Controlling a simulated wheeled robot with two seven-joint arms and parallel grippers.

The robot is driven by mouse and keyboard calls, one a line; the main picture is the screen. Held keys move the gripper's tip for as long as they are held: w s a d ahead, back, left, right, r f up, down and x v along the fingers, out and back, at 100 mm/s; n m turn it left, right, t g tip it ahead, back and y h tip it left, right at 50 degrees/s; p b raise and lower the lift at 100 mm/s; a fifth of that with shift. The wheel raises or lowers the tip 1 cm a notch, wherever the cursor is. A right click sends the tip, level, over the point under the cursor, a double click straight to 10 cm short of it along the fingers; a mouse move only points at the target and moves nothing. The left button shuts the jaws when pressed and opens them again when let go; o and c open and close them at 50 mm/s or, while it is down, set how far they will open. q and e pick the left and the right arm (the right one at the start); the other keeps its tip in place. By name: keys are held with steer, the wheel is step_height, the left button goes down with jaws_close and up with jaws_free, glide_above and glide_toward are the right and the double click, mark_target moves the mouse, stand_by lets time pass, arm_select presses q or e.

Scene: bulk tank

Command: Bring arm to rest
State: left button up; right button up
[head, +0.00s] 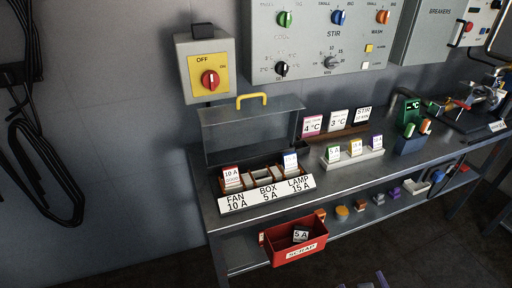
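Small grey-purple tips (373,282) poke in at the bottom edge, right of centre. They may be the ends of my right gripper, but too little shows to tell whether it is open or shut. My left gripper and both arms are out of view. The open fuse box (251,135) with a yellow handle stands on the bench, its lid up. A red-topped 10 A fuse (231,175) sits in its left slot and a blue-topped fuse (291,162) in its right slot. The middle slot looks empty. A 5 A fuse (300,234) lies in the red scrap bin (296,252).
The grey bench (340,182) also holds a white rack (354,157) of fuses, a card stand (337,134) and a meter (410,110). The lower shelf (375,208) carries small parts. A switch with a red knob (210,80) is on the wall. The floor in front is clear.

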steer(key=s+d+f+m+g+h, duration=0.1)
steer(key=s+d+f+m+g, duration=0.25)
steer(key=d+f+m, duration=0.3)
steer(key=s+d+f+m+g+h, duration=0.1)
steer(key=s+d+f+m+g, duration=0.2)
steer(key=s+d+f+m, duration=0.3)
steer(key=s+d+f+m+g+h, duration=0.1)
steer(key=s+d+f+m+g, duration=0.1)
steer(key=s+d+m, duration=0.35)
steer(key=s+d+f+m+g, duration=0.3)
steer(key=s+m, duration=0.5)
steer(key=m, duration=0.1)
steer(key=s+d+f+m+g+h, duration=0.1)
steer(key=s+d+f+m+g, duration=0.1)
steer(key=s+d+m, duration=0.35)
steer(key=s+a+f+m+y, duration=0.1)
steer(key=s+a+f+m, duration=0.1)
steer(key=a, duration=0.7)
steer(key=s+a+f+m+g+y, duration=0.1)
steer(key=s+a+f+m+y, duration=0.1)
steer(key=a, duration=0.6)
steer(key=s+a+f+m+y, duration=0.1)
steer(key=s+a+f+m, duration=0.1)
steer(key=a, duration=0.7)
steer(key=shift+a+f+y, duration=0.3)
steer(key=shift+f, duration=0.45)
